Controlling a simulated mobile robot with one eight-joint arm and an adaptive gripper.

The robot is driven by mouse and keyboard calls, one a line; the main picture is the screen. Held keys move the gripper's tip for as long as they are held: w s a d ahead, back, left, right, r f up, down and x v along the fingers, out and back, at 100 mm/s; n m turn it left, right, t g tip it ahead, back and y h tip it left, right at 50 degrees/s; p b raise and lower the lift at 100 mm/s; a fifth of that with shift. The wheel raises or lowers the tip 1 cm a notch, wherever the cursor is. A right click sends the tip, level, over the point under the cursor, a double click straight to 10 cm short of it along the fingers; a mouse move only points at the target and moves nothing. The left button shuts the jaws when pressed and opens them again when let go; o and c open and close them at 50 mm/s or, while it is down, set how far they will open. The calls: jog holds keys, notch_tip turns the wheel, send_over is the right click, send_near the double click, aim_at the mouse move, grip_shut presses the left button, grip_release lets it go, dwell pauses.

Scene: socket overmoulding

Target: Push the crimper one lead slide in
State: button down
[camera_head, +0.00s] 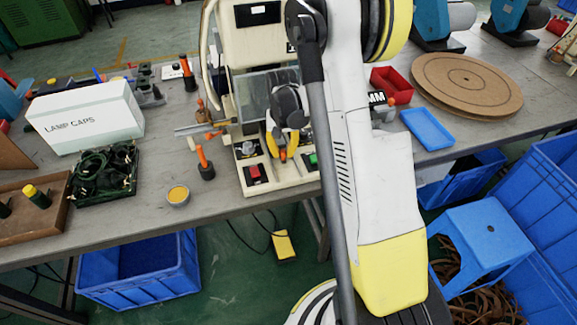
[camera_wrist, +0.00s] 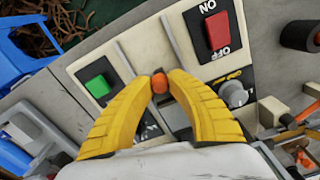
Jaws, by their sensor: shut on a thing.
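The crimper (camera_head: 262,40) is a cream bench machine with a clear guard, a red button (camera_head: 254,173) and a green button (camera_head: 312,160) on its low front. My gripper (camera_head: 284,150) reaches down to this front, between the two buttons. In the wrist view its yellow fingers (camera_wrist: 160,78) close around a small orange-red knob (camera_wrist: 160,84). The knob appears to belong to a lead slide; the slide's body is mostly hidden behind my fingers. Two pale straight strips (camera_wrist: 180,38) run along the panel on either side of the fingertips. How far in the slide sits cannot be told.
A grey dial (camera_wrist: 234,93) is beside the red button. Left of the crimper are an orange-handled tool (camera_head: 205,165), a small round tin (camera_head: 178,195) and a LAMP CAPS box (camera_head: 88,117). A red bin (camera_head: 392,84) and a blue tray (camera_head: 428,129) lie to its right.

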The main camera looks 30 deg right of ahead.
jog(key=shift+w+d, duration=0.25)
jog(key=shift+w, duration=0.6)
jog(key=c, duration=1.2)
grip_release()
jog(key=shift+w, duration=0.1)
jog(key=shift+c, duration=0.2)
notch_tip(320, 180, up, 12)
jog(key=shift+r, duration=0.1)
